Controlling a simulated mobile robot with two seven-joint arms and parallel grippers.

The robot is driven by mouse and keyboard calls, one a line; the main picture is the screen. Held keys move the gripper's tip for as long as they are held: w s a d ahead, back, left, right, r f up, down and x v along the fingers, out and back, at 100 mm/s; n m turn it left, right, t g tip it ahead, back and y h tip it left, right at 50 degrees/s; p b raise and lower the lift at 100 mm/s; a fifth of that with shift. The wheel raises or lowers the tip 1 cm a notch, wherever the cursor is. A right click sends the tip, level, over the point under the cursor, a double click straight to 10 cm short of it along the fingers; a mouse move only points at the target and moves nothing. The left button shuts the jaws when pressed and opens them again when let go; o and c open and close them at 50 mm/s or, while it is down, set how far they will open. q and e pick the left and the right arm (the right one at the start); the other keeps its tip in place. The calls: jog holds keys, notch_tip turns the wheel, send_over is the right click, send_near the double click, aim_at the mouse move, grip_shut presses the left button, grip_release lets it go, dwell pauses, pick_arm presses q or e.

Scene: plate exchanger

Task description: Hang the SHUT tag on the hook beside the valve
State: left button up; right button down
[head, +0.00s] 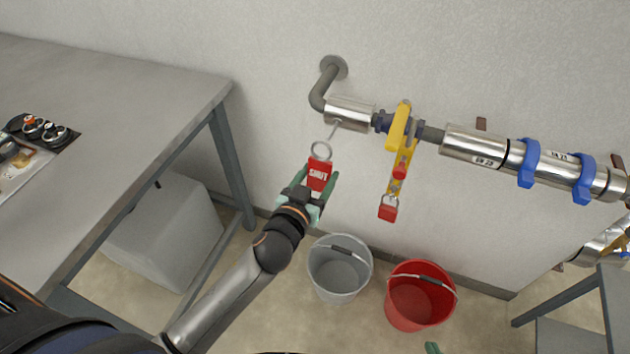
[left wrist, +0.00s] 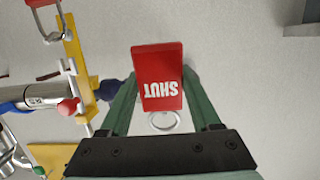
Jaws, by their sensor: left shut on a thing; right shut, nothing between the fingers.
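The red SHUT tag (head: 319,176) is held upright between the fingers of my left gripper (head: 316,194), with its metal ring (head: 321,150) at the top. In the left wrist view the tag (left wrist: 160,80) sits between the two green fingers of the left gripper (left wrist: 160,95). A thin metal hook (head: 334,130) comes off the silver pipe, close to the ring. I cannot tell whether the ring touches or surrounds it. The yellow-handled valve (head: 398,128) is right of the hook. Only a green tip of my right gripper (head: 432,347) shows at the bottom edge.
Red locks (head: 388,209) hang below the yellow valve handle. The silver pipe (head: 474,147) with blue clamps runs right along the wall. A grey bucket (head: 340,283) and a red bucket (head: 420,313) stand on the floor below. A grey table (head: 130,85) is at the left.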

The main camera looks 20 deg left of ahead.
pick_arm(q)
jog(key=shift+r+b+x, duration=0.1)
jog(key=shift+b+x, duration=0.05)
jog(key=shift+x, duration=0.75)
jog(key=shift+r+b+x, duration=0.15)
jog(key=shift+x, duration=0.8)
jog(key=shift+w+f+b, duration=0.55)
jog(key=shift+w, duration=0.25)
jog(key=o, duration=1.4)
